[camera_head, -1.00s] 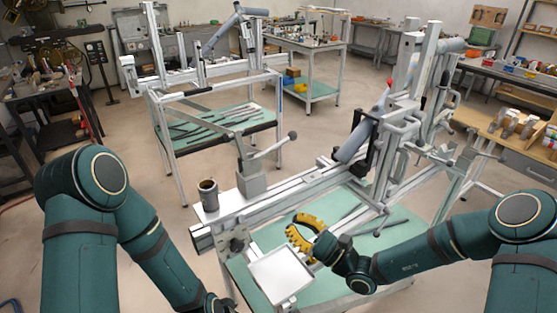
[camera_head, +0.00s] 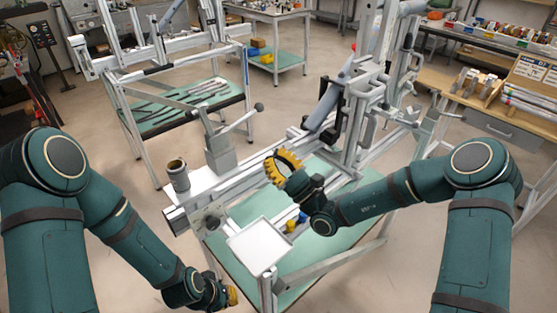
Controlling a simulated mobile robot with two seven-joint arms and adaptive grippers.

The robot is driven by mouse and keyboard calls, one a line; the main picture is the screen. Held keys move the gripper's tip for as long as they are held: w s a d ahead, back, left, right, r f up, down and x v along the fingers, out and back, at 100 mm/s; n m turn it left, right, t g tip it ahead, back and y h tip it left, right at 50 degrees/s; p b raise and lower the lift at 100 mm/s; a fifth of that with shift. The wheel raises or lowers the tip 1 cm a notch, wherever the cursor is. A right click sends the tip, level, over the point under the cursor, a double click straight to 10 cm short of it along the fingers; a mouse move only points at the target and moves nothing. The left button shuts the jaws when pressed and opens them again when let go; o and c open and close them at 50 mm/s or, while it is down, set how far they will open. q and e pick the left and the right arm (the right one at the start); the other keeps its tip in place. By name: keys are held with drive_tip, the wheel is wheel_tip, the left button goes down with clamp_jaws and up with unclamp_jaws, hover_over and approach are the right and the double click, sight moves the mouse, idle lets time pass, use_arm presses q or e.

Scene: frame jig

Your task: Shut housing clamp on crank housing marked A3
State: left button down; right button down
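The grey frame jig runs across the middle, with a long rail (camera_head: 262,172). A grey clamp block (camera_head: 220,152) stands on its left part, with a lever ending in a dark ball knob (camera_head: 259,107) raised up to the right. I cannot tell which part is the crank housing, and no A3 mark is readable. My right gripper (camera_head: 281,167), with yellow and black fingers, is at the rail, right of the clamp block. Its finger opening and any contact are unclear. My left gripper (camera_head: 228,296) is low at the bottom, left of the jig's front leg, mostly hidden by its wrist.
A dark-rimmed metal cylinder (camera_head: 177,174) stands at the rail's left end. A white tray (camera_head: 260,246) sits in front. Small blue and yellow parts (camera_head: 297,221) lie on the green shelf (camera_head: 330,238). Tall jig uprights (camera_head: 372,75) stand at right. Another frame stands behind left.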

sight(246, 118)
drive_tip(key=w+a+r, duration=0.3)
drive_tip(key=a+r, duration=0.2)
drive_tip(key=r, duration=0.2)
drive_tip(key=shift+w+p, duration=0.3)
